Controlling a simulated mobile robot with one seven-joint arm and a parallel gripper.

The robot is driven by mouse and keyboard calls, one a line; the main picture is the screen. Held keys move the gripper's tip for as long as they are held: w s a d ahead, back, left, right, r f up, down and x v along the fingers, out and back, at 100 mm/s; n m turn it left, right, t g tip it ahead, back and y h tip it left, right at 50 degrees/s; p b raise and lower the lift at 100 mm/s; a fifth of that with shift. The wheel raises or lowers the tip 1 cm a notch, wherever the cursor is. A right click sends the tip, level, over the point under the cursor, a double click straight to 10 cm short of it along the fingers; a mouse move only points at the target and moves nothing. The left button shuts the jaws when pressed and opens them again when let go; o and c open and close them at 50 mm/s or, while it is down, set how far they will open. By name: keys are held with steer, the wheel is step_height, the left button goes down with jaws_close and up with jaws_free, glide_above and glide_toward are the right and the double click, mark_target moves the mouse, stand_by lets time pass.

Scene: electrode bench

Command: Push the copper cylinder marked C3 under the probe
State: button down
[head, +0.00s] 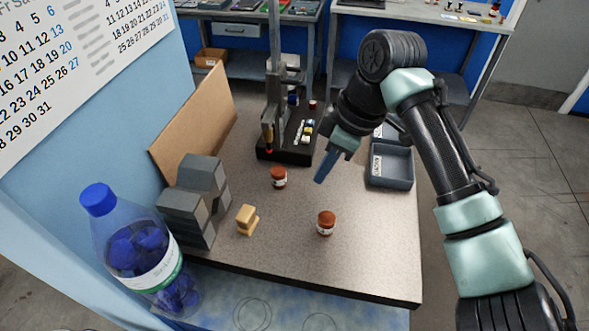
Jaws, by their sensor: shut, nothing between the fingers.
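Two copper cylinders with white labels stand upright on the bench top. One copper cylinder (278,178) is just in front of the probe stand. The other copper cylinder (326,223) is nearer the front edge. Their markings are too small to read, so I cannot tell which is C3. The probe (267,140) hangs from an upright post on a black base (283,155), behind and left of the far cylinder. My gripper (319,180) is shut and empty. It points down between the two cylinders, right of the far one, and appears apart from both.
A dark labelled tray (391,167) lies at the right. Grey blocks (193,200) and a small yellow-tan block (247,219) are at the left. A brown board (195,120) leans behind them. A bottle with a blue cap (138,255) stands front left. The bench's front right is clear.

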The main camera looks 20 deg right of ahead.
mark_target(285, 172)
steer(key=x, duration=0.4)
steer(key=shift+p, duration=0.3)
steer(key=shift+w+a+p, duration=0.65)
steer(key=shift+w+a, duration=0.45)
steer(key=shift+a, duration=0.1)
steer(key=shift+w+a+f, duration=0.1)
steer(key=shift+w+a, duration=0.2)
steer(key=shift+w, duration=0.05)
steer(key=shift+w+a, duration=0.65)
steer(key=shift+a, duration=0.1)
steer(key=shift+s+d+p, duration=0.1)
steer(key=shift+s+p, duration=0.05)
steer(key=shift+p, duration=0.2)
